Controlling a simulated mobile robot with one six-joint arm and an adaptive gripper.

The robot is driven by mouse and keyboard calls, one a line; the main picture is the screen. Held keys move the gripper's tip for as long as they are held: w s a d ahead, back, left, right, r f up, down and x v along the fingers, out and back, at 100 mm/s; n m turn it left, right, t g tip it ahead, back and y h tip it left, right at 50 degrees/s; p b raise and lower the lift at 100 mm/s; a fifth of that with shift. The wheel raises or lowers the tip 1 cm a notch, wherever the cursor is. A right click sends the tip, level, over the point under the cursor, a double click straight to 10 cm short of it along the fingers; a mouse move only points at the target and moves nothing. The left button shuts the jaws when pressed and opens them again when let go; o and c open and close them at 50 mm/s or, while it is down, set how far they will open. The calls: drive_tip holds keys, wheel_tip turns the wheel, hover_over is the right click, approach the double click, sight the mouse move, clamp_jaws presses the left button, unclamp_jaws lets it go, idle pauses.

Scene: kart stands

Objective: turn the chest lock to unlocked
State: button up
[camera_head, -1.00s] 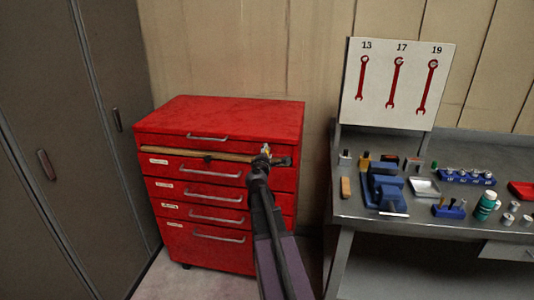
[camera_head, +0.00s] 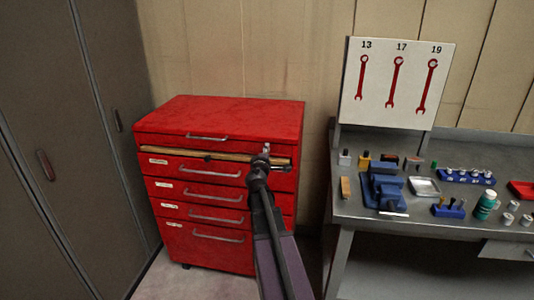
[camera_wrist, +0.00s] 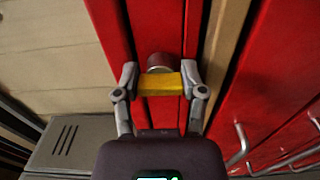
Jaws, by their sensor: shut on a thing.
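The red tool chest (camera_head: 220,120) stands against the wall, left of centre in the head view. Its lock sits at the upper right of the front, mostly hidden there by my gripper (camera_head: 265,155). In the wrist view, the lock shows as a round metal barrel (camera_wrist: 160,62) with a yellow bar (camera_wrist: 160,86) before it. My gripper (camera_wrist: 159,84) is shut on the yellow bar, one finger at each end. The bar lies crosswise to the chest's wooden strip (camera_wrist: 226,45). I see no mark telling locked from unlocked.
Drawer handles (camera_head: 215,173) stick out below my gripper. A grey cabinet (camera_head: 50,120) is at left.

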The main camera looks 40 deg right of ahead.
drive_tip(key=o, duration=1.2)
drive_tip(key=shift+w, duration=0.1)
drive_tip(key=shift+c, duration=0.2)
drive_tip(key=shift+a, duration=0.1)
drive_tip(key=v, duration=1.2)
drive_tip(key=s+a+f+m+g+y, duration=0.3)
drive_tip(key=a+f+m+g+y, duration=0.4)
drive_tip(key=a+f, duration=0.7)
drive_tip(key=s+a+f+m+g+y, duration=0.1)
drive_tip(key=s+a+f+g+y, duration=0.15)
drive_tip(key=a, duration=0.75)
drive_tip(key=s+a+f+g+y, duration=0.2)
drive_tip(key=s+a+y, duration=0.15)
drive_tip(key=a, duration=0.65)
wheel_tip(320, 180, up, 12)
drive_tip(key=p, duration=1.2)
drive_tip(key=shift+a+y, duration=0.15)
drive_tip(key=shift+y, duration=0.25)
